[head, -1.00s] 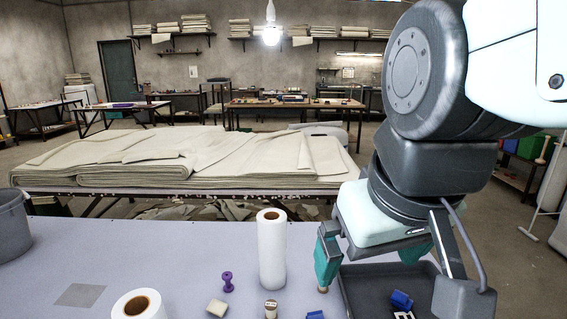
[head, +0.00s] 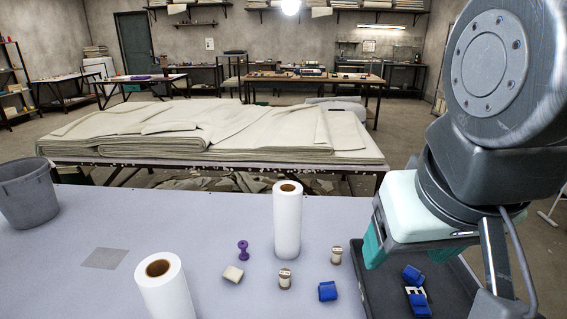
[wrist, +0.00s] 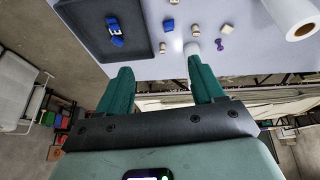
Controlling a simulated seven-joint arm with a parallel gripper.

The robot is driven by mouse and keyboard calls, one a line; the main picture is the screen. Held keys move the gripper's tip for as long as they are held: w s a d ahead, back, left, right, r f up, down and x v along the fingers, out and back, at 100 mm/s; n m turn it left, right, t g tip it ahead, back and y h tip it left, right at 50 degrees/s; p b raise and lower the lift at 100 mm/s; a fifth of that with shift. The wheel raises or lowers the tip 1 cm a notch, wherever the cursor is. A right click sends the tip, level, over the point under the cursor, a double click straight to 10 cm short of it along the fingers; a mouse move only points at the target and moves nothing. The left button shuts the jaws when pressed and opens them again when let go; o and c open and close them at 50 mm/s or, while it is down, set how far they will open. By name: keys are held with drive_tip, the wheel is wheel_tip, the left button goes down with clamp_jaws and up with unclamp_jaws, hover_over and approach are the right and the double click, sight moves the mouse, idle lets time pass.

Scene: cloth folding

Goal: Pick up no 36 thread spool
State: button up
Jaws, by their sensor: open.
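Two small beige-and-brown thread spools stand on the table in the head view, one in front of the tall white roll (head: 285,279) and one to its right (head: 336,256). Their numbers are too small to read, so I cannot tell which is no 36. They also show in the wrist view, one nearer the gap between my fingers (wrist: 162,46) and one farther right (wrist: 196,30). My gripper (wrist: 160,82) is open and empty, its teal fingers wide apart. In the head view, its visible finger (head: 373,246) is right of the right-hand spool, beside the tray.
A dark tray (head: 378,300) with blue items (head: 413,275) lies at right. A blue block (head: 327,291), a purple spool (head: 243,250), a beige block (head: 232,274) and white rolls (head: 287,225) (head: 165,292) stand near the spools. A grey bucket (head: 28,195) is at left.

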drive_tip(key=w+a+f+n+h, duration=0.2)
drive_tip(key=w+f+n+h, duration=0.15)
drive_tip(key=f+n, duration=0.3)
drive_tip(key=w+a+f+n+t+h, duration=0.1)
drive_tip(key=w+f+n+h, duration=0.1)
drive_tip(key=f+n+h, duration=0.45)
drive_tip(key=w+a+f+n+h, duration=0.2)
drive_tip(key=f+n, duration=0.3)
drive_tip(key=n, duration=0.4)
drive_tip(key=s+a+f+n+t+y, duration=0.55)
drive_tip(key=a+f+n+y, duration=0.2)
drive_tip(key=a, duration=0.25)
drive_tip(key=s+a+f+n+t+y, duration=0.55)
drive_tip(key=a+f+n+y, duration=0.2)
drive_tip(key=a, duration=0.35)
drive_tip(key=shift+t, duration=0.4)
drive_tip(key=f, duration=0.2)
drive_tip(key=w+f, duration=0.1)
drive_tip(key=f, duration=0.2)
drive_tip(key=w+f, duration=0.1)
drive_tip(key=f, duration=0.2)
drive_tip(key=shift+f, duration=0.15)
drive_tip(key=w, duration=0.4)
drive_tip(key=w+a, duration=0.1)
drive_tip(key=w, duration=0.1)
drive_tip(key=shift+w, duration=0.2)
drive_tip(key=c, duration=1)
